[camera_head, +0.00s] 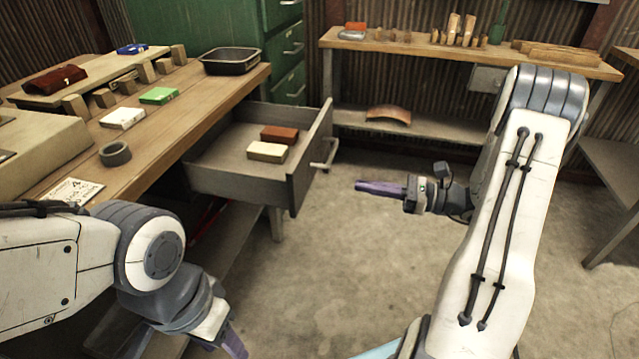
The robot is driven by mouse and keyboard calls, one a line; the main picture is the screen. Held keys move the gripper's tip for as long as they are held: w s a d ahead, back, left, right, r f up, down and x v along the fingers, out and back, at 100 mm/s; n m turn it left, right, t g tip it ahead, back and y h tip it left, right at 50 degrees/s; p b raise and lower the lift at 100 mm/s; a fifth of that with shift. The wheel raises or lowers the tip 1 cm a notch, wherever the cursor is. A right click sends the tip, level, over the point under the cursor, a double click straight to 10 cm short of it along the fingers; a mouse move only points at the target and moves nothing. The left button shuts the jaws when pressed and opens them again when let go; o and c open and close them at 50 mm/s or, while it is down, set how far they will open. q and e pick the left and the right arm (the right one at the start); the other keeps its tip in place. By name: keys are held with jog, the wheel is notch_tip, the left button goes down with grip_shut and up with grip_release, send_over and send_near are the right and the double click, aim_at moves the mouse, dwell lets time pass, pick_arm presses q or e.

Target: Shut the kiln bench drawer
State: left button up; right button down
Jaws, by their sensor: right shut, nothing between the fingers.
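The kiln bench drawer (262,198) is grey and stands pulled out from under the wooden bench (190,95) at the left. Its front panel faces right and carries a light bar handle (328,155). A red-brown block (279,134) and a cream block (267,151) lie inside it. My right gripper (360,187) is shut and empty, its purple fingers pointing left. It is to the right of the drawer front and a little lower in the picture, apart from the handle. My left gripper (238,348) is at the bottom edge, partly cut off, so its jaws cannot be judged.
On the bench are a dark pan (231,60), a green box (158,96), a white box (122,118) and a dark ring (115,153). A green cabinet (225,25) and a shelf table (470,53) stand behind. The floor between drawer and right arm is clear.

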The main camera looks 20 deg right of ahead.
aim_at(305, 176)
jog(key=b+x, duration=0.2)
jog(key=x, duration=0.8)
jog(key=shift+w+a, duration=0.15)
jog(key=shift+a, duration=0.1)
jog(key=shift+w+a, duration=0.15)
jog(key=shift+a, duration=0.05)
jog(key=shift+w+a, duration=0.1)
